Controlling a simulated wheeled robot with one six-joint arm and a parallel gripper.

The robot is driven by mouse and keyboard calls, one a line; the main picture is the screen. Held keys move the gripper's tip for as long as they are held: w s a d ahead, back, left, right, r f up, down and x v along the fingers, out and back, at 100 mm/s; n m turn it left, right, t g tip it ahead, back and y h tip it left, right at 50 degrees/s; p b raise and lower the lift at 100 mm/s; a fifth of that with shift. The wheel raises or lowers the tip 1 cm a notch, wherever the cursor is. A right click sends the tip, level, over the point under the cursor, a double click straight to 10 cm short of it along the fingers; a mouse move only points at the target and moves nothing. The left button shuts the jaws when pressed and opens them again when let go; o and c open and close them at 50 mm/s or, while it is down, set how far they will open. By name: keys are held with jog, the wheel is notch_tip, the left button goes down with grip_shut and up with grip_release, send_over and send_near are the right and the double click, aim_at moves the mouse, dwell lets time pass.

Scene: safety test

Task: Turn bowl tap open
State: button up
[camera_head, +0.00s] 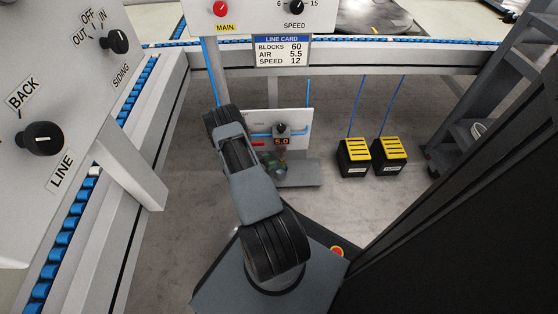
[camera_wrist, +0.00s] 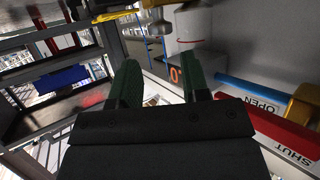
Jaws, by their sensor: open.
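My gripper (camera_wrist: 158,82) has two dark green fingers standing apart, with nothing visible between them. In the wrist view, a light grey rounded part (camera_wrist: 188,40) lies just beyond the fingertips; I cannot tell whether it belongs to the bowl or its tap. In the head view, a small panel (camera_head: 295,120) stands low beyond my arm, with a black knob (camera_head: 281,129) and a display (camera_head: 282,142) reading 5.0. Greenish parts below the display are too small to tell apart.
A red handle (camera_wrist: 275,130) lies near the OPEN and SHUT labels, beside a brass body (camera_wrist: 304,105) and blue pipe (camera_wrist: 250,90). Two black-and-yellow boxes (camera_head: 354,157) (camera_head: 390,154) stand on the floor right of the panel. A conveyor (camera_head: 95,230) runs at left.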

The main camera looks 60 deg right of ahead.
aim_at(281, 158)
jog(key=b+x, duration=0.2)
jog(key=x, duration=0.5)
jog(key=c, duration=0.6)
jog(key=shift+s+a+r+n+t+h+p, duration=0.15)
jog(key=shift+n+t+p, duration=0.1)
jog(key=shift+n+t, duration=0.4)
jog(key=shift+s+d+f+n+t+h+p, duration=0.15)
jog(key=shift+n+t+p, duration=0.1)
jog(key=shift+n+t, duration=0.4)
jog(key=shift+s+a+n+t+p, duration=0.1)
jog(key=shift+n+t+p, duration=0.2)
jog(key=shift+n+t, duration=1.45)
jog(key=shift+t, duration=0.45)
jog(key=o, duration=0.6)
